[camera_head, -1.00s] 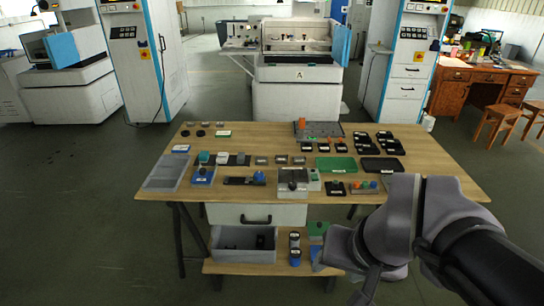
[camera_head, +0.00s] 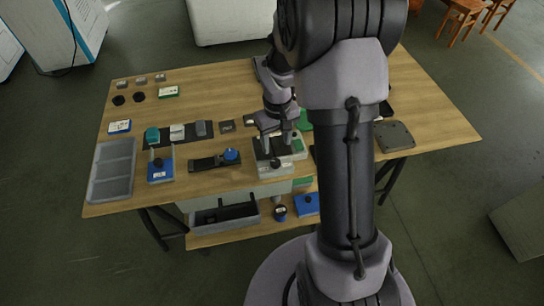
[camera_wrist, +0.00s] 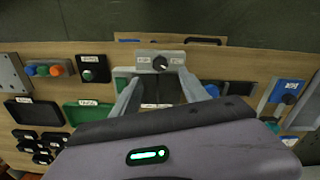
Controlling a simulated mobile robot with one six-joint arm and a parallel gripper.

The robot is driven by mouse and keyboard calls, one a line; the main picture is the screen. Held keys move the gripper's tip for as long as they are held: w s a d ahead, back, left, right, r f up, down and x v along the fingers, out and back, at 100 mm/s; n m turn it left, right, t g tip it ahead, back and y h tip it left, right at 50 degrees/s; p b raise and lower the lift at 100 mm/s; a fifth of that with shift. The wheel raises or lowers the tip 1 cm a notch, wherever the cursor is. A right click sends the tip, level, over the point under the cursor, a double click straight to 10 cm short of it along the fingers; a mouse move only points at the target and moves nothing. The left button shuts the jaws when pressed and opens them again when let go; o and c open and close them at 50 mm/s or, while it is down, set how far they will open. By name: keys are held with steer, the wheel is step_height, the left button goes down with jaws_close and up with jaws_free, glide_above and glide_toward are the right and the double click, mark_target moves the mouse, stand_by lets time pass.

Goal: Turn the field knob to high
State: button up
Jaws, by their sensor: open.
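A grey-white box (camera_head: 275,171) stands near the table's front edge, with a dark top and a small black knob (camera_head: 276,163) on its front part. In the wrist view the knob (camera_wrist: 160,64) shows a pale pointer mark, with small labels beside it that I cannot read. I take it for the field knob, but no readable name confirms this. My gripper (camera_head: 276,147) is open above the box, pointing down. In the wrist view its two fingers (camera_wrist: 159,84) are spread to either side, with the knob ahead between them and apart from both. Nothing is held.
A blue box with a black knob (camera_head: 158,163) and a blue knob on a black slide (camera_head: 231,155) stand to the left. A grey tray (camera_head: 97,193) lies at the left edge. In the wrist view a black box with a green knob (camera_wrist: 88,75) sits close by.

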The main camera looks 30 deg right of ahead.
mark_target(275, 161)
step_height(275, 161, down, 10)
steer(key=b, duration=0.3)
steer(key=shift+w+r, duration=0.15)
steer(key=shift+r, duration=0.1)
jaws_close()
